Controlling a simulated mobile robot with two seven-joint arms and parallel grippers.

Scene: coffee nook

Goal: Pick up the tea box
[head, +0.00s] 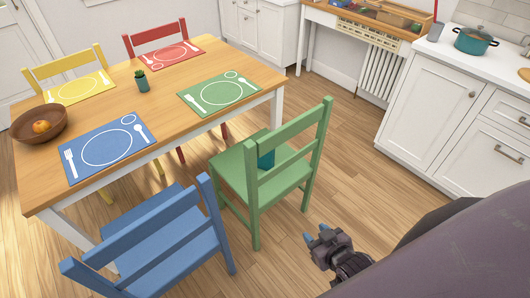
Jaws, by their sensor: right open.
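A small teal object (265,159) stands on the seat of the green chair (230,170), partly hidden behind the slats of the chair's back. It may be the tea box, but too little of it shows to be sure. My right gripper (316,235), with blue fingertips, is at the lower right, over the wooden floor. It is open and empty, apart from the green chair and to the right of it in the picture. My left gripper is not in view.
A wooden table (150,95) bears placemats, a bowl (40,125) and a small plant (142,82). A blue chair (150,245) stands in front. White cabinets (430,120) with a teal pot (474,40) are at right. Floor between the green chair and cabinets is clear.

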